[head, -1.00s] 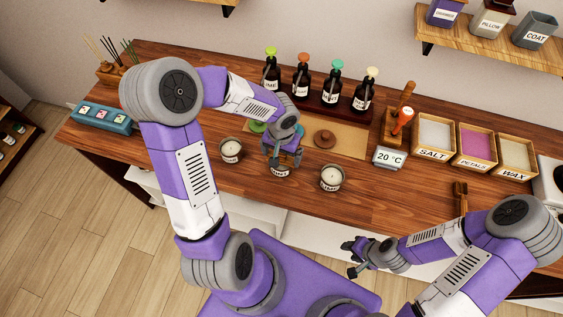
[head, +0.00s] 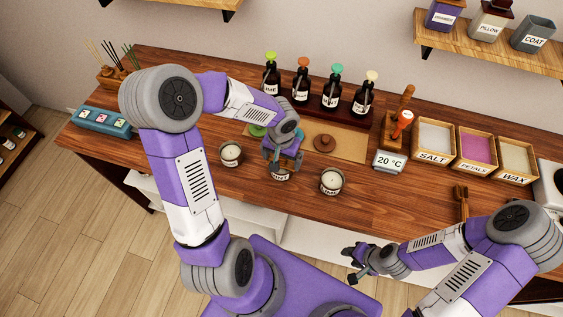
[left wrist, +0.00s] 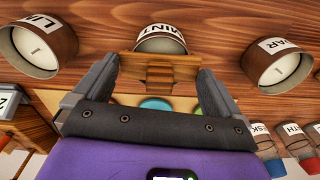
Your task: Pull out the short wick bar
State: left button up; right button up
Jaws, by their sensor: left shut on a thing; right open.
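My left gripper (head: 284,158) is over the middle candle jar (head: 280,176), on the wooden counter. In the left wrist view my left gripper (left wrist: 157,80) is shut on a stepped wooden bar (left wrist: 160,68), which lies across in front of the jar labelled MINT (left wrist: 160,43). Whether the bar touches the jar is unclear. The bar is hidden by the gripper in the head view. A candle jar (head: 231,154) stands to the left and another (head: 331,182) to the right, both with pale wax and no bar visible. My right gripper (head: 359,262) is open and empty before the counter's front edge.
Pump bottles (head: 331,98) stand in a dark rack at the back. A mat (head: 351,143) with a brown round lid (head: 325,142) lies behind the jars. A temperature display (head: 389,162) and trays (head: 434,138) stand to the right.

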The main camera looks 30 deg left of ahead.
pick_arm(q)
jog(key=shift+s+f, duration=0.35)
jog(key=shift+f, duration=0.15)
jog(key=shift+c, duration=0.3)
jog(key=shift+w+r+p, duration=0.1)
jog(key=shift+r+p, duration=0.05)
jog(key=shift+p, duration=0.15)
grip_shut()
jog(key=shift+a+r, duration=0.1)
jog(key=shift+r+g, duration=0.1)
jog(key=shift+g, duration=0.2)
jog(key=shift+w+r+p, duration=0.2)
jog(key=shift+r+p, duration=0.4)
jog(key=shift+w+r+p, duration=0.1)
jog(key=shift+r+p, duration=0.95)
jog(key=shift+r, duration=0.6)
